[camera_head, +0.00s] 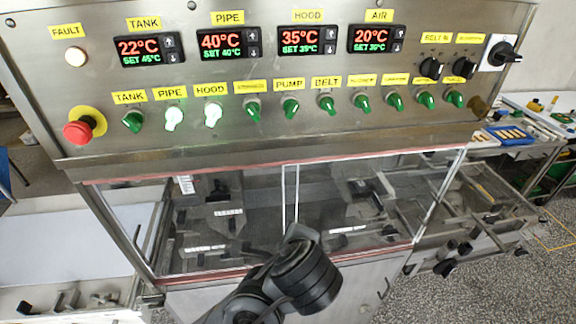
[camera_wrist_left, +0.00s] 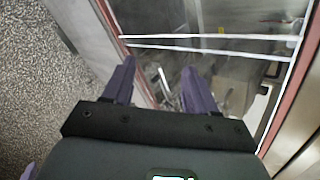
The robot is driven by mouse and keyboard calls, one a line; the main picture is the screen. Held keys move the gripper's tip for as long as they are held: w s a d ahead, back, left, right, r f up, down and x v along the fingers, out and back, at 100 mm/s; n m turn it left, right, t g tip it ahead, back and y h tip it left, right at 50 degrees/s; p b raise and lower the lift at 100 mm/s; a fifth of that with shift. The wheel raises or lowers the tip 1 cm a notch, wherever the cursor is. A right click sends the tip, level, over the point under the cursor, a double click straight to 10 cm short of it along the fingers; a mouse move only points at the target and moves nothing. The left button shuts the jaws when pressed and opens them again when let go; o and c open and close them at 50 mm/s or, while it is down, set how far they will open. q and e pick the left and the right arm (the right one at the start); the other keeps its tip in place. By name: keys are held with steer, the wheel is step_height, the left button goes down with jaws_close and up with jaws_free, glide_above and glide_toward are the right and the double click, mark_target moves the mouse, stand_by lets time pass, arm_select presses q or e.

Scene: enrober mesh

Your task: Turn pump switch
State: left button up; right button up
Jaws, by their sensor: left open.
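The pump switch (camera_head: 290,107) is a green knob under the yellow PUMP label (camera_head: 289,85) on the steel control panel, in the head view. It looks unlit, and its handle stands close to upright with a slight tilt. My left gripper (camera_wrist_left: 158,68) shows in the left wrist view with its two dark fingers apart and nothing between them. It is by the clear, white-edged hood, not at the panel. The pump switch is not in the left wrist view. In the head view I cannot make out any gripper fingers. My right gripper is not in view.
The pipe switch (camera_head: 173,118) and hood switch (camera_head: 212,114) glow bright; the tank switch (camera_head: 132,121) is darker green. The belt switch (camera_head: 326,102) is right of the pump switch. A red emergency button (camera_head: 78,132) is at left. The space before the panel is clear.

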arm_select(q)
step_height(320, 180, up, 10)
steer(key=w+d+t+y+b, duration=0.1)
steer(key=w+d+t+b, duration=0.1)
steer(key=t+b, duration=0.25)
arm_select(e)
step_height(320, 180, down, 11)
steer(key=b, duration=0.5)
arm_select(q)
steer(key=t+y+p, duration=0.1)
steer(key=t+p, duration=0.3)
steer(key=p, duration=0.5)
glide_toward(294, 113)
steer(key=x, duration=0.9)
steer(key=shift+p, duration=0.3)
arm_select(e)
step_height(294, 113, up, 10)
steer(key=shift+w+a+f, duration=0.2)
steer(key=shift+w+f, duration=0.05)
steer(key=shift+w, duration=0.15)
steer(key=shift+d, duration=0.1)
